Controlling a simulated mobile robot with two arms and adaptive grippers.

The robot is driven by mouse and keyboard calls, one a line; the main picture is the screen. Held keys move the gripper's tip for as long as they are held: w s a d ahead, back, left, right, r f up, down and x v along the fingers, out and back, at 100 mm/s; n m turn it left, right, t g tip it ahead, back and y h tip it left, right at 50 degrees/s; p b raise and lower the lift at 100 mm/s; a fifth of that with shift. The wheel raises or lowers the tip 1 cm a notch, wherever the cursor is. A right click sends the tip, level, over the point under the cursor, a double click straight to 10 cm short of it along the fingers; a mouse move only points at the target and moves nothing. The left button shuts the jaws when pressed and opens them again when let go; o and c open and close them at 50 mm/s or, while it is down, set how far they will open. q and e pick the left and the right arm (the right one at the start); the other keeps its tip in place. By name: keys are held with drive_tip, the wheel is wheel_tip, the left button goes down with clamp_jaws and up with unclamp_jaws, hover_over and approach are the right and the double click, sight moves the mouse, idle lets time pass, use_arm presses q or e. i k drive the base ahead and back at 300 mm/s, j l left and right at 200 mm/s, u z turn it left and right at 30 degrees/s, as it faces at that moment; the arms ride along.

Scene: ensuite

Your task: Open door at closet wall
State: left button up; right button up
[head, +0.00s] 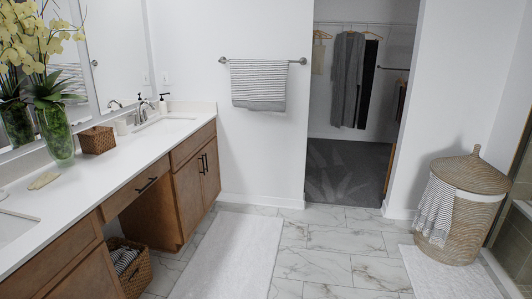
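The closet opening (350,165) is in the back wall, right of centre in the head view. Through it I see hanging clothes (347,80) on a rail and a dark grey carpet (345,170). The doorway is clear and I can see straight into the closet. No door panel shows across the opening; whether one is hidden in or beside the wall I cannot tell. Neither of my grippers is in view.
A vanity (150,180) with a white counter runs along the left. A wicker hamper (455,210) stands at the right, draped with a striped towel. A white rug (230,255) and a second mat (450,272) lie on the tile floor. The tiles between them are free.

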sight(212, 184)
drive_tip(key=i, duration=2.3)
